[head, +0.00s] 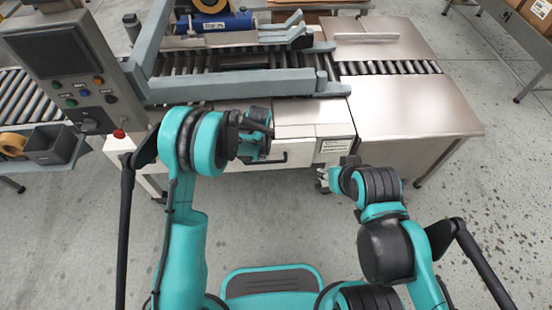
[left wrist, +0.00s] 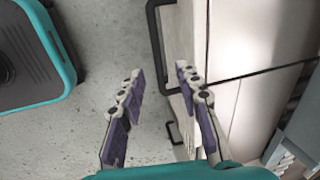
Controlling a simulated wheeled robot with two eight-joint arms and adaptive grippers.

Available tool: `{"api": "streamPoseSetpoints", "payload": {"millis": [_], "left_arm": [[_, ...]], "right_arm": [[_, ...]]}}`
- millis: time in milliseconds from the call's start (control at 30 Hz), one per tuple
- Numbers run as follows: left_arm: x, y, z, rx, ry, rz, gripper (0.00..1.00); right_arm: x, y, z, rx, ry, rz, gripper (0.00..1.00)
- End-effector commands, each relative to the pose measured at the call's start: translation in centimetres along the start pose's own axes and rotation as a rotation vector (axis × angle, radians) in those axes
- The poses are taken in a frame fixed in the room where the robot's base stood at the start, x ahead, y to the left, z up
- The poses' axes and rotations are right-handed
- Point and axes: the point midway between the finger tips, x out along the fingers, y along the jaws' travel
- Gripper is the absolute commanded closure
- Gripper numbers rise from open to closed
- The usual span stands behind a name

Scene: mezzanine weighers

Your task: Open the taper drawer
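The taper drawer (head: 300,154) is a pale front panel under the steel machine bed in the head view. My left arm and gripper hide part of it. Its black bar handle (head: 279,160) shows beside my left gripper (head: 258,145). In the left wrist view the handle (left wrist: 154,38) stands out from the pale drawer front (left wrist: 186,30). My left gripper (left wrist: 159,78) is open there, with the handle's bar in the gap between its fingertips; contact cannot be made out. My right gripper (head: 323,179) hangs low near the machine's labelled corner, its fingers too small to read.
A control panel (head: 70,55) on a post stands at the left. A roller conveyor (head: 235,84) crosses the machine. A grey bin (head: 53,144) and tape rolls lie at far left.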

Motion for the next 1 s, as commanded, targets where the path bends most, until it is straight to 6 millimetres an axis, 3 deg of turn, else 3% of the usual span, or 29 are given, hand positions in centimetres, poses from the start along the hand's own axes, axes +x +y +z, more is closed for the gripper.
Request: {"api": "streamPoseSetpoints", "payload": {"millis": [100,233,600,767,1000], "left_arm": [[2.1,0.4,-0.7,0.056,-0.005,0.013,0.66],[3.5,0.6,-0.9,0.076,-0.007,0.019,0.66],[9.3,0.7,-0.8,0.073,-0.007,0.018,0.66],[10.4,0.7,-0.8,0.073,-0.007,0.018,0.66],[10.5,0.7,-0.8,0.073,-0.006,0.018,0.66]], "right_arm": [[-0.1,0.0,-0.1,0.0,0.0,0.0,0.6],[0.2,0.0,0.1,0.0,0.0,0.0,0.6],[2.2,0.0,1.6,0.0,0.0,0.0,0.6],[2.5,0.0,1.8,0.0,0.0,0.0,0.6],[2.5,0.0,1.8,0.0,0.0,0.0,0.6]]}}
